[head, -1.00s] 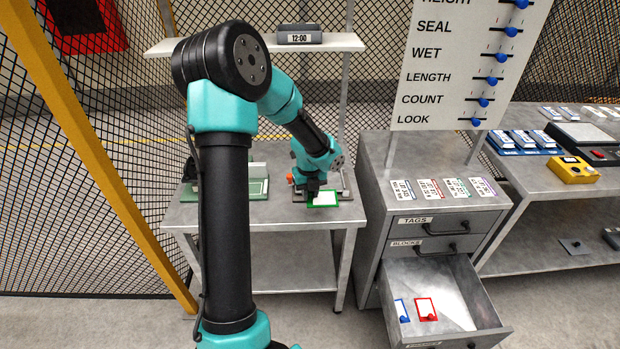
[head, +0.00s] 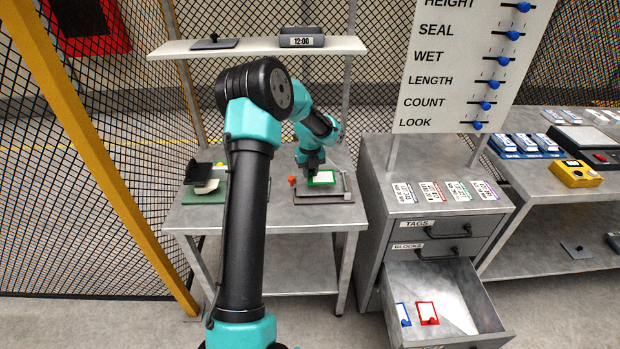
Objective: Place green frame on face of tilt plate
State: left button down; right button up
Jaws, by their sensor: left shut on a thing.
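The green frame (head: 321,179) has a white middle and is at my left gripper (head: 314,173), which is shut on it. It is over the tilt plate (head: 324,198), a grey plate with an upright bar on its right side and an orange knob on its left. I cannot tell whether the frame touches the plate's face. My arm comes in from the left, and its wrist partly hides the back of the plate. My right gripper is not in view.
A green-based device (head: 203,190) stands left on the same table (head: 270,217). A shelf (head: 260,46) with a clock (head: 301,41) crosses above the table. An open drawer (head: 455,300) at the lower right holds a red frame (head: 427,313) and a blue frame (head: 403,314).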

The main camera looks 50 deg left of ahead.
aim_at(310, 177)
pick_arm(q)
jog(key=shift+w+a, duration=0.1)
jog(key=shift+a, duration=0.05)
jog(key=shift+w+a+f, duration=0.1)
jog(key=shift+f, duration=1.7)
jog(key=shift+f, duration=0.2)
jog(key=c, duration=1)
grip_release()
jog(key=shift+r, duration=0.2)
notch_tip(310, 177, up, 12)
